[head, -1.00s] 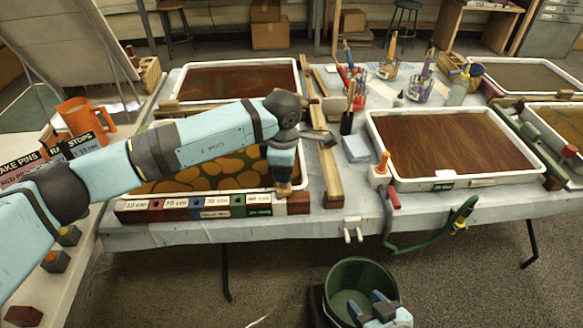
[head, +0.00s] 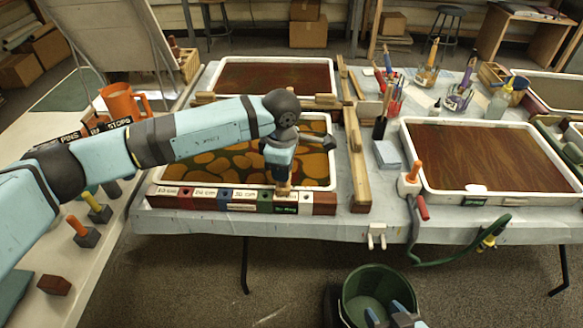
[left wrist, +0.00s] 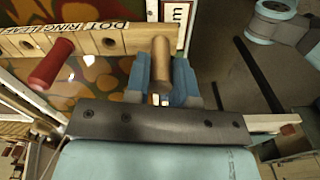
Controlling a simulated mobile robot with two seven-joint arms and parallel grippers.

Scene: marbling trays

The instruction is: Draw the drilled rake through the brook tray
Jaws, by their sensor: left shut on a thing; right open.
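A pale wooden bar drilled with a row of holes (left wrist: 105,40), which looks like the drilled rake, lies along the top of the left wrist view. It bears the words DOT and RING, a red peg (left wrist: 52,63) and a wooden peg (left wrist: 161,62). My left gripper (head: 283,188) is shut on the wooden peg, between its blue fingers in the wrist view. In the head view it points down at the front edge of the orange-spotted tray (head: 333,150). My right gripper (head: 396,316) is open and empty at the bottom edge, partly cut off. I cannot read which tray is the brook tray.
A coloured block rail with centimetre labels (head: 323,203) runs along the spotted tray's front. A long wooden rail (head: 360,185) lies right of it. A brown tray (head: 412,180) stands further right. A green bucket (head: 350,300) is on the floor below.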

